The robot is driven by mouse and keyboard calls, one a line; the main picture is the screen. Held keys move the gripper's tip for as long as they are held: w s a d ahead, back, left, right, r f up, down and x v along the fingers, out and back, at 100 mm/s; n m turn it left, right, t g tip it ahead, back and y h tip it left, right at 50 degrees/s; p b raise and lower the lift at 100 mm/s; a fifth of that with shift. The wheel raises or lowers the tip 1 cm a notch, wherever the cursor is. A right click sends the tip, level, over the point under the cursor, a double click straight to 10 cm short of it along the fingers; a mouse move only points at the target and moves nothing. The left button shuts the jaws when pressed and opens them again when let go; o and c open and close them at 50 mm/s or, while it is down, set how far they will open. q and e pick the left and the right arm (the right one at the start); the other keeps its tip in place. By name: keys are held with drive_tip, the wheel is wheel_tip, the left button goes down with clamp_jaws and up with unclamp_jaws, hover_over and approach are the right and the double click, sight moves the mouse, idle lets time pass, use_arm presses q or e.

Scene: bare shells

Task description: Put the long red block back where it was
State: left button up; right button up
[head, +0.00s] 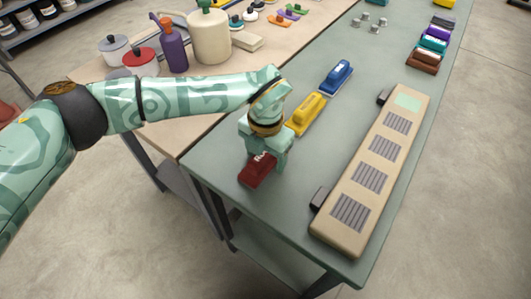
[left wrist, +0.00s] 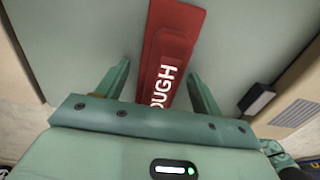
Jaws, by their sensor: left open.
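The long red block (head: 257,171) lies on the green table near its front left corner, in the head view. In the left wrist view the red block (left wrist: 172,50) runs away from the gripper and carries white letters ending in "OUGH". My left gripper (head: 267,150) is right over the block's far part and hides some of it. In the left wrist view the open fingers (left wrist: 160,85) stand one on each side of the block, with gaps between them and it. My right gripper is in neither view.
A yellow block (head: 304,114) and a blue block (head: 337,77) lie in line beyond the gripper. A long beige panel (head: 372,175) with grey grilles lies to the right. Pots and bottles stand on the wooden table (head: 95,67) at the left.

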use_arm(q)
wheel_tip(320, 180, up, 12)
drive_tip(key=shift+f+p, duration=0.15)
drive_tip(key=shift+p, duration=1.1)
drive_tip(key=shift+r, duration=0.35)
